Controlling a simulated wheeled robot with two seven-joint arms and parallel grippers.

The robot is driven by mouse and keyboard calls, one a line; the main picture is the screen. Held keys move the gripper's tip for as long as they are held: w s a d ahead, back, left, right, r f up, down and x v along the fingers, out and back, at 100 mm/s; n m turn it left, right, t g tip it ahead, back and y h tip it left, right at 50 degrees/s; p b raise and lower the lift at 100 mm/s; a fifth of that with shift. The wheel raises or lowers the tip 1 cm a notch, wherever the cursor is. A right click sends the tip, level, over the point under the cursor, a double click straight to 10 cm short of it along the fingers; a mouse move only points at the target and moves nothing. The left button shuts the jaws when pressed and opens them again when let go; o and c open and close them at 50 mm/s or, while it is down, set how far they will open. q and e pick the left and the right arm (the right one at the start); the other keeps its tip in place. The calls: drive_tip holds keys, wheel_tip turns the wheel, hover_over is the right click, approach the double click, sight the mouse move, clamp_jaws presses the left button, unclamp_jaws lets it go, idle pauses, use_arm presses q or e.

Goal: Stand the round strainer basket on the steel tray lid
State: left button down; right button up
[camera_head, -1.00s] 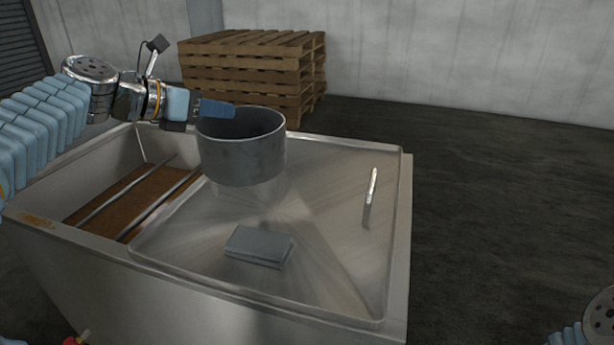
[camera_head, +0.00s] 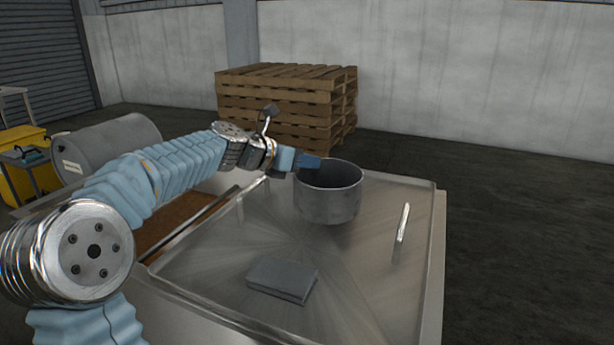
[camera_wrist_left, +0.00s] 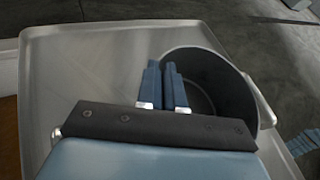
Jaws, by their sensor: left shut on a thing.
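The round strainer basket (camera_head: 328,205) is a grey, open-topped metal cylinder, upright over the far part of the steel tray lid (camera_head: 215,270). I cannot tell whether its base touches the lid or hangs just above it. My left gripper (camera_head: 311,162) is shut on the basket's rim at its left far side. In the left wrist view the two blue fingers (camera_wrist_left: 167,85) pinch the wall of the basket (camera_wrist_left: 215,75), and the lid (camera_wrist_left: 95,60) spreads to the left. My right gripper is not in view in the head view.
A flat grey block (camera_head: 283,278) lies on the near part of the lid. A bright upright handle (camera_head: 403,222) stands near the right edge. An open trough with a brown bottom (camera_head: 175,220) is left of the lid. Stacked pallets (camera_head: 285,100) stand behind.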

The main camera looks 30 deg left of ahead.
sight(307, 174)
use_arm(q)
wheel_tip(307, 174, down, 3)
drive_tip(key=shift+f+b, duration=0.15)
drive_tip(key=shift+b, duration=0.5)
drive_tip(key=c, duration=1.3)
unclamp_jaws()
drive_tip(key=v, duration=1.2)
drive_tip(key=shift+p, duration=0.4)
